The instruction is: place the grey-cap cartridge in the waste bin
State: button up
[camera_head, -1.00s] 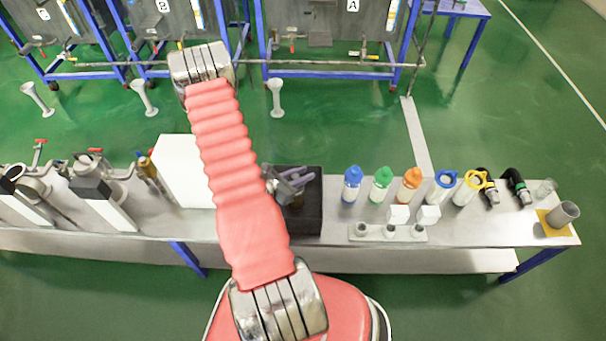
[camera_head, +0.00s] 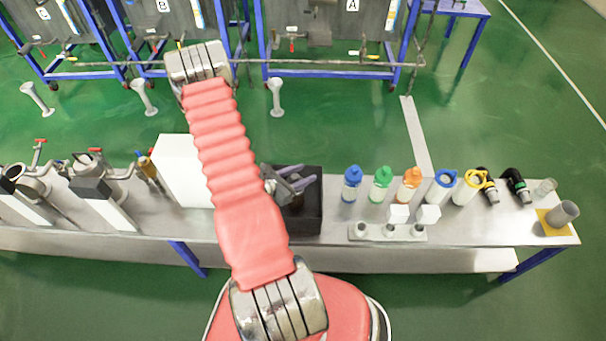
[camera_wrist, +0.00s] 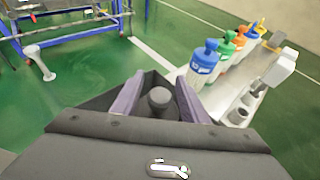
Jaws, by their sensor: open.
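A grey-capped cylinder (camera_wrist: 160,100), which looks like the grey-cap cartridge, shows end-on between the two purple-grey fingers of my gripper (camera_wrist: 158,101) in the wrist view. My gripper is open, with a gap visible beside the cap. The black open-topped box that looks like the waste bin (camera_head: 307,223) stands on the bench in the head view. My gripper (camera_head: 297,183) is over its top. In the wrist view the bin's dark wall (camera_wrist: 97,103) shows behind the fingers. The cartridge's lower body is hidden, and I cannot tell what it rests on.
Blue (camera_head: 352,184), green (camera_head: 381,184) and orange (camera_head: 411,185) capped bottles stand right of the bin. A small rack (camera_head: 375,234) is in front of them. A white block (camera_head: 180,172) and metal fittings (camera_head: 88,172) are to the left. A grey cup (camera_head: 563,214) is at the right end.

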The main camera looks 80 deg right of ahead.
jog(key=v, duration=1.1)
jog(key=shift+a, duration=0.15)
jog(key=shift+w+r, duration=0.15)
jog(key=shift+r, duration=0.05)
dwell(0.6)
jog(key=w+a+r+m+t+y, duration=0.1)
jog(key=w+a+r+m+y, duration=0.1)
jog(key=w+a+r+m, duration=0.45)
jog(key=w+a+r+m+t+y, duration=0.1)
jog(key=a+r, duration=0.3)
jog(key=r, duration=0.6)
jog(key=w+a+r+m+t+y, duration=0.1)
jog(key=w+a+r+t+y, duration=0.1)
jog(key=a+r, duration=0.4)
jog(key=w+a+r+m+t+y, duration=0.1)
jog(key=a+r+t+y, duration=0.2)
jog(key=a, duration=1)
jog(key=w+a+r+m+t+y, duration=0.2)
jog(key=a+r+t, duration=0.4)
jog(key=a+r, duration=0.3)
jog(key=shift+w+a+r+y, duration=0.2)
jog(key=shift+w+r+y, duration=0.1)
jog(key=shift+y, duration=0.4)
